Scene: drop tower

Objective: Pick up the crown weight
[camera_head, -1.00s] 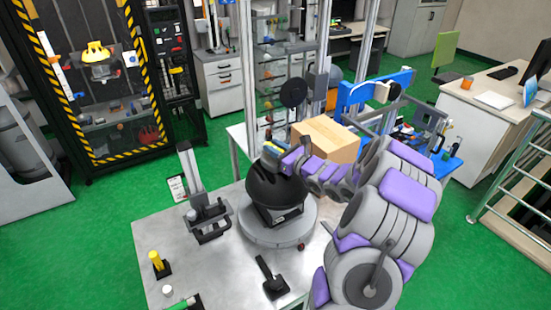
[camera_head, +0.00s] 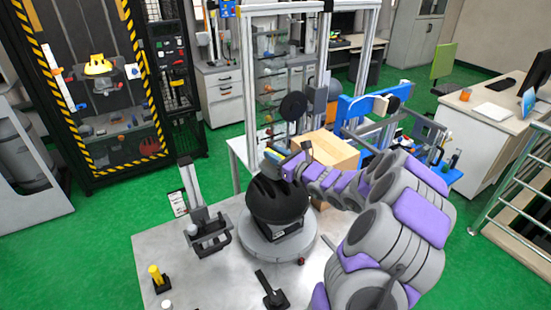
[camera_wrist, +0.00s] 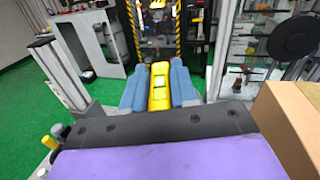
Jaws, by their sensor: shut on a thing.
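My gripper (camera_head: 274,157) is above the top of a black helmet (camera_head: 277,203) in the head view. In the wrist view my gripper (camera_wrist: 159,88) has its two blue fingers shut on a yellow block, the crown weight (camera_wrist: 159,88). The block sits between the fingers with its yellow top showing. In the head view the weight is small and mostly hidden by my fingers. The helmet sits on a round grey plate (camera_head: 250,246) on the metal table. I cannot tell whether the weight touches the helmet.
A cardboard box (camera_head: 328,147) stands close behind my arm, right of the helmet. A clamp stand (camera_head: 207,228) is left of the helmet. A black lever (camera_head: 271,290) and a yellow post (camera_head: 156,275) are on the table front. A metal tower frame rises behind.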

